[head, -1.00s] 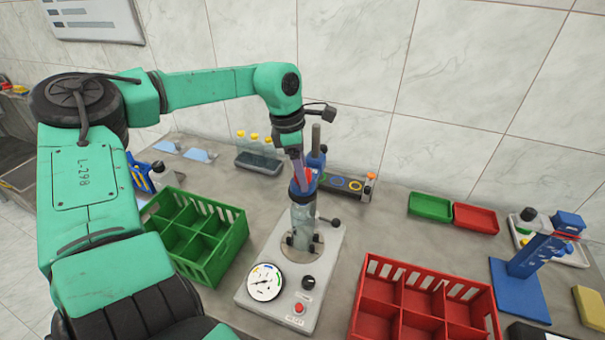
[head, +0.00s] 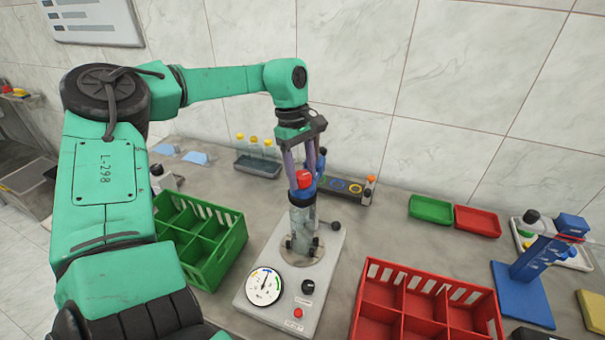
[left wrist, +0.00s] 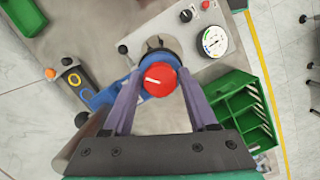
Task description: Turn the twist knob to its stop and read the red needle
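The twist knob is red with a white line on top (left wrist: 160,81). It stands upright on a blue collar above a grey post, and shows in the head view (head: 304,178). My left gripper (head: 304,176) comes down from above with one finger on each side of the knob. In the left wrist view both fingertips (left wrist: 160,76) lie against its sides. The dial (head: 265,286) is on the front of the pale base plate. A dark needle points about straight up; a red needle is too small to make out. My right gripper is not in view.
A small black knob (head: 308,286) and a red button (head: 298,313) are beside the dial. A green crate (head: 222,268) stands left of the base plate and a red crate (head: 437,283) right of it. A blue stand (head: 525,280) is farther right.

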